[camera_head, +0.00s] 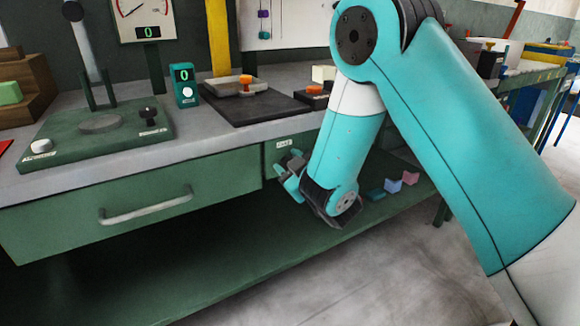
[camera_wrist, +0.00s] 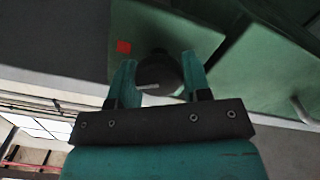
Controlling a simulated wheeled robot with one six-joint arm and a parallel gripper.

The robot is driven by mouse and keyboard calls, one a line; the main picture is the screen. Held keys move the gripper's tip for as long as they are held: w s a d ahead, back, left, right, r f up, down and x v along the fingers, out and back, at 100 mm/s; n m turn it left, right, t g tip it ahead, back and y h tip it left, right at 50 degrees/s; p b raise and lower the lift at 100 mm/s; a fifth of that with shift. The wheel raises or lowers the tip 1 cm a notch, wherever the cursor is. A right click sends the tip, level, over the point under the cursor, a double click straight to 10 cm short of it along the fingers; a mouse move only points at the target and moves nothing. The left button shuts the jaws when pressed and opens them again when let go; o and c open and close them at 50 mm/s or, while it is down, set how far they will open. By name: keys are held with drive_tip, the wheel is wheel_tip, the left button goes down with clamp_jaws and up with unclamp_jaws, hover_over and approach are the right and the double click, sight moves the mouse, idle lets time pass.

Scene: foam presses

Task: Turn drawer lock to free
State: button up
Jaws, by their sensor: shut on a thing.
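The drawer lock is a dark round knob (camera_wrist: 158,78) with a pale line across its face, seen in the wrist view on a green panel. In the head view my gripper (camera_head: 287,168) is at the green front under the bench top, right of the wide drawer (camera_head: 60,227). The knob cannot be made out there; my gripper and wrist cover that area.
The wide drawer has a metal handle (camera_head: 146,207) left of my gripper. The grey bench top (camera_head: 215,132) overhangs above and carries a green press base (camera_head: 75,145), a dark plate (camera_head: 255,108) and a green counter box (camera_head: 185,85). Coloured blocks (camera_head: 393,186) lie on the lower shelf.

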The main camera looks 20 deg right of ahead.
drive_tip(key=n+b, duration=0.1)
drive_tip(key=n, duration=0.5)
drive_tip(key=shift+a+f+n, duration=0.1)
drive_tip(key=shift+n, duration=0.2)
drive_tip(key=n, duration=0.5)
drive_tip(key=shift+f, duration=0.1)
drive_tip(key=shift+n+b, duration=0.3)
drive_tip(key=shift+n, duration=0.1)
drive_tip(key=o, duration=0.9)
drive_tip(key=shift+s, duration=0.1)
